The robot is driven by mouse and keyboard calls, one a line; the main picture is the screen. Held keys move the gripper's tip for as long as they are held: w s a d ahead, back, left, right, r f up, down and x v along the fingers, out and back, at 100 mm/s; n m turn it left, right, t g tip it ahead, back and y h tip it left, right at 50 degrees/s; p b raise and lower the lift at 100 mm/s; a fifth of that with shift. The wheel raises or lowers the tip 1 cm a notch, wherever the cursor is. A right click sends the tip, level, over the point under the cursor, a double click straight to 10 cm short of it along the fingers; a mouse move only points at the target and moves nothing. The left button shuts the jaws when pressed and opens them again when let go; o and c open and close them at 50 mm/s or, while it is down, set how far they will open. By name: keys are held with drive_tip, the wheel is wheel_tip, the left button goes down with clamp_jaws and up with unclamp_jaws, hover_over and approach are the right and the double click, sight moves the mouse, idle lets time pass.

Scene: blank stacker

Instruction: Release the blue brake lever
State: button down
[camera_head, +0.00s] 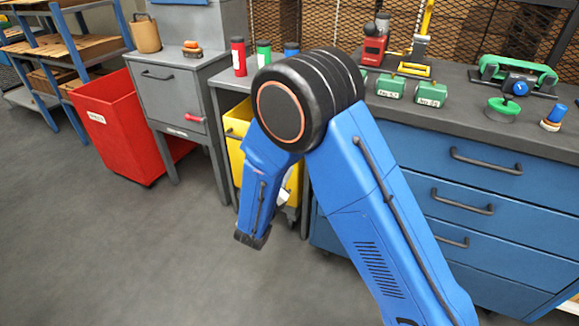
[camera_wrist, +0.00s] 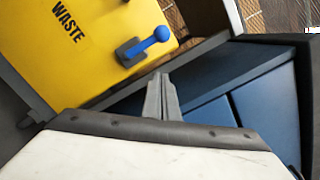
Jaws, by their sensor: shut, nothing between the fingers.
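The blue lever (camera_wrist: 148,46) is a short rod with a round knob on a dark grey mount. It sits on the yellow face of the bin marked WASTE (camera_wrist: 75,60) in the wrist view, with the knob end toward the upper right. My gripper (camera_wrist: 162,78) is shut and empty, its fingertips below the lever in the picture and apart from it. In the head view the yellow bin (camera_head: 235,122) shows partly behind my blue arm; the lever is hidden there, and my gripper is mostly hidden.
A blue drawer cabinet (camera_head: 470,190) stands right of the bin. A grey cabinet (camera_head: 175,95) and a red bin (camera_head: 115,125) stand to the left. The worktop holds green blocks (camera_head: 430,94) and other parts. The grey floor (camera_head: 120,250) at front left is clear.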

drive_tip(key=v, duration=0.6)
drive_tip(key=shift+s, duration=0.1)
idle(0.3)
